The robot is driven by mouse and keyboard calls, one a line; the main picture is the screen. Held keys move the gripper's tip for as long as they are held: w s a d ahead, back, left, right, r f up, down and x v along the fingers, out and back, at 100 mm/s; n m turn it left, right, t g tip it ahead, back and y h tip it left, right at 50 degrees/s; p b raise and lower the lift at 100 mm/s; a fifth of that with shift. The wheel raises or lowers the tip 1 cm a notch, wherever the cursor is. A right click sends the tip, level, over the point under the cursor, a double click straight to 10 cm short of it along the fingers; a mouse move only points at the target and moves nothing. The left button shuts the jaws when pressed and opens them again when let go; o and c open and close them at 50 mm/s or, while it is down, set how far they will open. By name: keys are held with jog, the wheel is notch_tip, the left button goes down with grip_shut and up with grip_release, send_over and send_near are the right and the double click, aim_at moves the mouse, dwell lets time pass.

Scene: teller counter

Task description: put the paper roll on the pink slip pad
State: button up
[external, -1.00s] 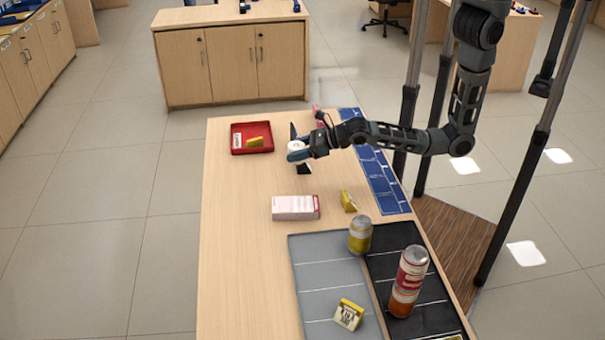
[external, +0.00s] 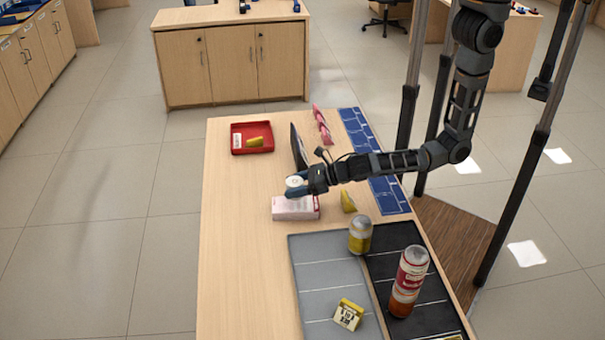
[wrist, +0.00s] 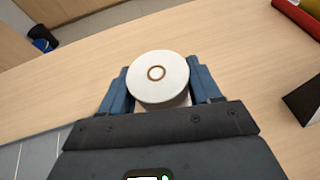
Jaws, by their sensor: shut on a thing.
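The white paper roll (external: 294,182) is held in my gripper (external: 297,186) with its round end facing up. In the wrist view the roll (wrist: 158,77) sits between the two blue fingers of my gripper (wrist: 160,92), which are shut on its sides. The pink slip pad (external: 293,212) lies on the counter in the external view, just below the roll in the picture. The roll appears over the pad's far edge; whether they touch cannot be told. In the wrist view the roll and gripper hide the pad, apart from perhaps a pale sliver.
A dark upright panel (external: 299,147) stands just behind my gripper. A yellow wedge (external: 347,201) is right of the pad. A red tray (external: 235,138) lies at the back left. A yellow can (external: 360,235) and a tall can (external: 408,281) stand in front. The counter's left side is clear.

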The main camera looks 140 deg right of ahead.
jog(key=shift+f, duration=1.8)
jog(key=shift+f+b, duration=0.1)
jog(key=shift+b, duration=0.2)
jog(key=o, duration=1.1)
jog(key=v, duration=1.2)
jog(key=shift+a, duration=0.1)
